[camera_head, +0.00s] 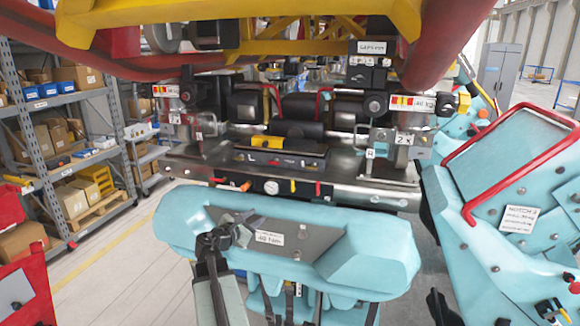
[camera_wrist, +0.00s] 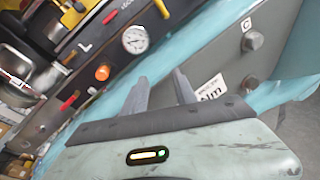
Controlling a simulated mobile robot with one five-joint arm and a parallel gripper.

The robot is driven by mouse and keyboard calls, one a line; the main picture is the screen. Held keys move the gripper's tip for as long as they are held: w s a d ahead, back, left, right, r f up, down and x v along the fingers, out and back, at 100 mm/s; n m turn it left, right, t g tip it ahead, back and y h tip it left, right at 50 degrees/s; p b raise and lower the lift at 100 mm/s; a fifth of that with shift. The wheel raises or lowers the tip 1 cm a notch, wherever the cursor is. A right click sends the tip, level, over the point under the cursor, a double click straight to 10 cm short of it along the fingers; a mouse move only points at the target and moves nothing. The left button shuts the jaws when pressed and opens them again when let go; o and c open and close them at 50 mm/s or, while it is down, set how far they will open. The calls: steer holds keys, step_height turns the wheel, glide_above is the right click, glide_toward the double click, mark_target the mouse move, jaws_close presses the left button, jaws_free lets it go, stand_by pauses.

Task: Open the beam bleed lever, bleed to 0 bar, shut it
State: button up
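A steel beam (camera_head: 340,195) carries a round white gauge (camera_head: 271,187) and several small coloured levers. In the wrist view the gauge (camera_wrist: 135,40) is at upper centre, its reading too small to make out. A red lever (camera_wrist: 69,100), an orange knob (camera_wrist: 102,73) and a second red lever (camera_wrist: 110,16) lie along the beam there. I cannot tell which lever is the bleed lever. My gripper (camera_head: 220,238) is in front of and below the beam, over the teal panel. In the wrist view my gripper (camera_wrist: 160,92) has its two fingers apart, nothing between them, clear of the levers.
The teal padded panel (camera_head: 380,245) with a grey plate labelled Nm stands between my gripper and the beam. A teal restraint with a red bar (camera_head: 465,190) is at right. Storage shelves (camera_head: 40,140) stand at left. A red-and-yellow frame (camera_head: 290,45) hangs overhead.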

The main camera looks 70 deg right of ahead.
mark_target(292, 185)
steer(key=s+d+r+n, duration=0.1)
steer(key=s+d+r, duration=0.1)
steer(key=s+d+r+n+h+p, duration=0.1)
steer(key=s+r+n, duration=0.1)
steer(key=s+d+r+n+g, duration=0.1)
steer(key=s+d+r, duration=0.1)
steer(key=s+r, duration=0.1)
steer(key=shift+d+r+h, duration=0.1)
steer(key=shift+d+h, duration=0.2)
steer(key=shift+h, duration=0.1)
steer(key=d, duration=0.5)
steer(key=s+d, duration=0.1)
steer(key=d, duration=0.1)
steer(key=shift+d, duration=0.35)
steer(key=shift+a, duration=0.1)
jaws_close()
